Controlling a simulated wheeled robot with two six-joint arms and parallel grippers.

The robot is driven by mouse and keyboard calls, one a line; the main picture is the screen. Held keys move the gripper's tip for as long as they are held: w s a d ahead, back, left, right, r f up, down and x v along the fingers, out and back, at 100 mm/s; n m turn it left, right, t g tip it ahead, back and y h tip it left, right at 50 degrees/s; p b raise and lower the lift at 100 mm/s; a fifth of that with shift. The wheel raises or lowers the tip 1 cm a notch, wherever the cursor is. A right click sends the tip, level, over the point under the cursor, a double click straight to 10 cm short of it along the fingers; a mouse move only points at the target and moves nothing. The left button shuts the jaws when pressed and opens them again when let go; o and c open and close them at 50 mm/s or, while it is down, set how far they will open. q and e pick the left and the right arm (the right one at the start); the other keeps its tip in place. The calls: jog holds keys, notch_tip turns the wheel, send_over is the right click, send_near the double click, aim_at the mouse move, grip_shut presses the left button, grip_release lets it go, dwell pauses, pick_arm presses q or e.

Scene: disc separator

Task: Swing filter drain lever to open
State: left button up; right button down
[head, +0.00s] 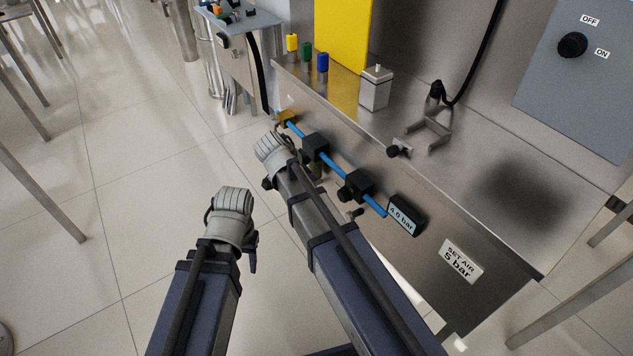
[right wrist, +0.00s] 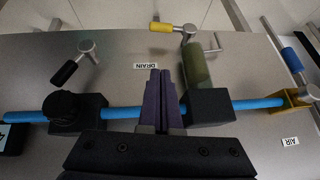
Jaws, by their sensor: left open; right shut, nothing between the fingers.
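In the right wrist view the panel appears upside down. A lever with a yellow grip (right wrist: 174,27) sits on a metal stem at the end of the olive filter bowl (right wrist: 196,64), its grip pointing left. A DRAIN label (right wrist: 145,66) is close by. My right gripper (right wrist: 161,76) is shut and empty; its purple fingertips appear beside the bowl, just below the label and apart from the yellow grip. In the head view my right gripper (head: 306,166) is at the panel front, its fingers mostly hidden. My left gripper (head: 234,215) is open over the floor, away from the panel.
A blue pipe (right wrist: 250,106) runs through black blocks (right wrist: 210,106). A black-handled lever (right wrist: 70,70) is at left, a blue-handled lever (right wrist: 292,58) at right near an AIR label (right wrist: 290,141). A gauge (head: 405,215) reads 4.0 bar.

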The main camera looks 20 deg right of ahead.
jog(key=b+x, duration=0.9)
jog(key=x, duration=0.1)
jog(key=shift+d+f, duration=0.1)
jog(key=shift+f, duration=0.15)
jog(key=shift+a+f+b, duration=0.25)
jog(key=shift+f+b, duration=0.75)
jog(key=shift+b, duration=0.05)
jog(key=shift+a+f+b, duration=0.15)
jog(key=shift+f+b, duration=0.4)
jog(key=shift+f, duration=0.05)
